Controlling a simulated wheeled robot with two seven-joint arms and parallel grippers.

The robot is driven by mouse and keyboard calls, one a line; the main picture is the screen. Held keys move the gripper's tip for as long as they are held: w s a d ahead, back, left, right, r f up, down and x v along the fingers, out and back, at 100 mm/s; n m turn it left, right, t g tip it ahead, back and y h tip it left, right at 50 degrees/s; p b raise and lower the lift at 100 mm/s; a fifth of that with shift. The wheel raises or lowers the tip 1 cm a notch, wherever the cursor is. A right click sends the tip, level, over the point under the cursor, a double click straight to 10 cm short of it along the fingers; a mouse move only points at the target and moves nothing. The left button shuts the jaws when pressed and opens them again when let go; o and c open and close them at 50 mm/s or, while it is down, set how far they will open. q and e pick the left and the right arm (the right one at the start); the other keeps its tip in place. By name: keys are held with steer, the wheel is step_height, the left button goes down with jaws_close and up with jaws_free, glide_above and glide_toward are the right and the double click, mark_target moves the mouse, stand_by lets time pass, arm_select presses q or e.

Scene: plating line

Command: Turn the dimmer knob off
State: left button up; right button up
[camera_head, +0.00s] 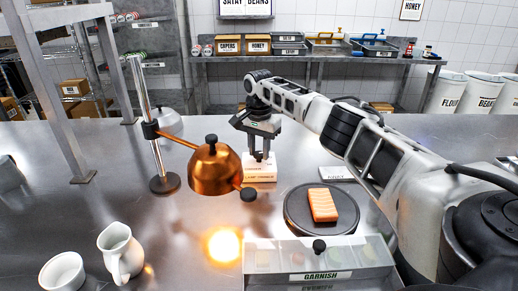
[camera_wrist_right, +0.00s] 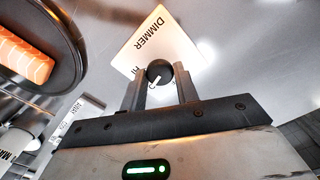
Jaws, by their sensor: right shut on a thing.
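The dimmer is a pale box (camera_head: 259,172) with a dark-lettered label, standing on the steel counter behind the copper lamp. Its round black knob (camera_wrist_right: 159,72) with a white pointer mark shows in the right wrist view, where the pointer slants to the lower left. My right gripper (camera_head: 262,155) points down over the box and is shut on the knob, one finger on each side; the fingers also show in the right wrist view (camera_wrist_right: 159,88). The copper heat lamp (camera_head: 212,170) hangs from a stand, and a bright warm spot glows on the counter below it. My left gripper is not in view.
A dark round plate (camera_head: 293,216) with a salmon piece (camera_head: 322,205) lies right of the dimmer. A clear garnish bin (camera_head: 262,262) stands in front. A white pitcher (camera_head: 119,254) and a cup (camera_head: 63,272) stand at front left. The lamp stand (camera_head: 147,110) rises left of the dimmer.

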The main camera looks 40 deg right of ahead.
mark_target(259, 153)
steer(key=n, duration=1.1)
steer(key=shift+n, duration=2.1)
steer(key=o, duration=1)
steer(key=shift+c, duration=0.2)
steer(key=shift+r, duration=0.1)
step_height(259, 153, up, 16)
steer(key=shift+b, duration=0.35)
